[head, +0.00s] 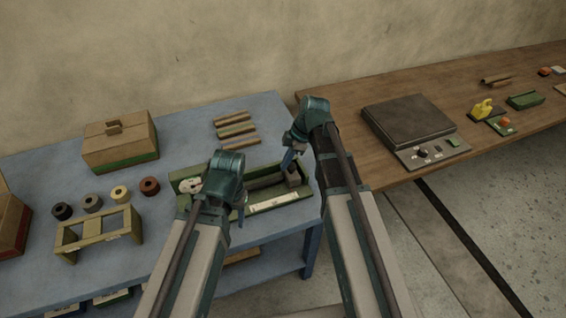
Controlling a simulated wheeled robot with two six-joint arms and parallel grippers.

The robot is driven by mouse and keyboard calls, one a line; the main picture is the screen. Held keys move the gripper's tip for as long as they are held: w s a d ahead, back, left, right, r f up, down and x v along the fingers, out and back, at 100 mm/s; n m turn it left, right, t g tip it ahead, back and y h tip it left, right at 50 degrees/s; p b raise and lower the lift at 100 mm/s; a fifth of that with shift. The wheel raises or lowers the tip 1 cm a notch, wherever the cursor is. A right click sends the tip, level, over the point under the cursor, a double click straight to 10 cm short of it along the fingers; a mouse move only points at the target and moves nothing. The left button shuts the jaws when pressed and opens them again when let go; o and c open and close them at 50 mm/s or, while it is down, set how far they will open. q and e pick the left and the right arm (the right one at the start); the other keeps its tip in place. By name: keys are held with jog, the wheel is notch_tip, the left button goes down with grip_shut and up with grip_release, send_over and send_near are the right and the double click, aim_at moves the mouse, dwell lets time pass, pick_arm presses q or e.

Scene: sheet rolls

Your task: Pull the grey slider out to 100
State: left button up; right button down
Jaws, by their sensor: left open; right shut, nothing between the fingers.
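A long green tray (183,174) lies near the front right of the blue table. A white strip (273,202) runs along its front, too small to read. A dark grey block (294,177), seemingly the grey slider, sits at the tray's right end, on or beside a grey bar (262,182). My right gripper (287,164) is shut and empty, just above or against this block; contact cannot be told. My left gripper (241,217) is open, in front of the tray's middle. My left arm hides part of the tray and bar.
A pale disc (190,186) is at the tray's left end. Three brown rolls (234,130) lie behind it. A brown table (365,166) holding a dark-topped device (408,117) is right.

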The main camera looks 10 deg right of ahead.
aim_at(285, 173)
pick_arm(q)
jog(key=shift+a, duration=0.2)
pick_arm(e)
jog(key=shift+w+d, duration=0.1)
jog(key=shift+d, duration=0.6)
pick_arm(q)
jog(key=shift+d, duration=0.15)
pick_arm(e)
jog(key=shift+a, duration=0.4)
jog(key=a, duration=0.4)
jog(key=shift+w+r, duration=0.1)
jog(key=shift+w, duration=0.05)
pick_arm(q)
notch_tip(285, 173, up, 10)
jog(key=p, duration=0.9)
jog(key=shift+a+f, duration=0.2)
jog(key=shift+f, duration=0.05)
pick_arm(e)
jog(key=v, duration=1)
